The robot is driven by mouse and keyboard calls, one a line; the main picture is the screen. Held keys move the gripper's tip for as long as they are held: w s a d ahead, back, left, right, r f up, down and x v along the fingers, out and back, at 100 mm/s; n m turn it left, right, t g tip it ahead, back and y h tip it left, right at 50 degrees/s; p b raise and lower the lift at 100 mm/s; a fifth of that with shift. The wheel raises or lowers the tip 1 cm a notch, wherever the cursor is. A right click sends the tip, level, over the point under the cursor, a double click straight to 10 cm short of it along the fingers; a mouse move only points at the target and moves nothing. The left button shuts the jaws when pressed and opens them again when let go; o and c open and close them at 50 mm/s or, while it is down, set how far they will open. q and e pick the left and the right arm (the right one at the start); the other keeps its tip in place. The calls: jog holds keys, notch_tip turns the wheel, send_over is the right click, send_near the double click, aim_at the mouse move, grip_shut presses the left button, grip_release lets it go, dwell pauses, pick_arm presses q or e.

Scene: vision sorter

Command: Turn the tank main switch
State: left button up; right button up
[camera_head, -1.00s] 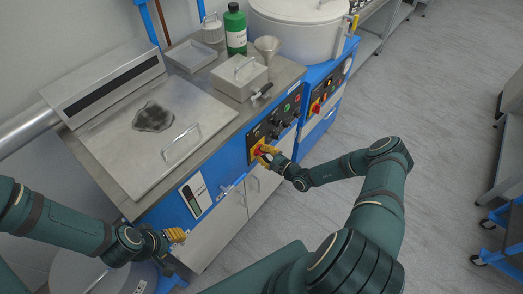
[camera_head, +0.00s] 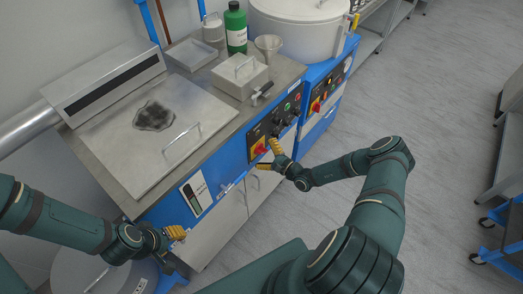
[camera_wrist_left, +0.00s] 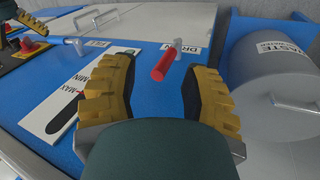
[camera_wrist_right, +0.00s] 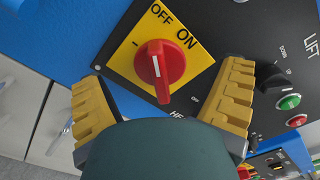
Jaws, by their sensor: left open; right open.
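The tank main switch is a red rotary knob (camera_wrist_right: 160,66) on a yellow plate (camera_wrist_right: 131,55) marked OFF and ON. The plate is on a black control panel on the blue tank's front. The knob's handle and white line run nearly upright in the right wrist view; I cannot tell its exact setting. In the head view the red knob (camera_head: 259,148) is left of my right gripper (camera_head: 270,156). My right gripper (camera_wrist_right: 164,77) is wide open, one finger each side of the knob, not gripping it. My left gripper (camera_head: 177,234) is open and empty.
A red drain handle (camera_wrist_left: 163,67) shows between my left fingers, apparently ungripped. A grey waste drum (camera_wrist_left: 275,80) stands beside it.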

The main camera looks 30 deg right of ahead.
pick_arm(q)
notch_tip(320, 180, up, 2)
jog(key=shift+r+p, duration=0.1)
jog(key=shift+p, duration=0.9)
pick_arm(e)
jog(key=v, duration=0.7)
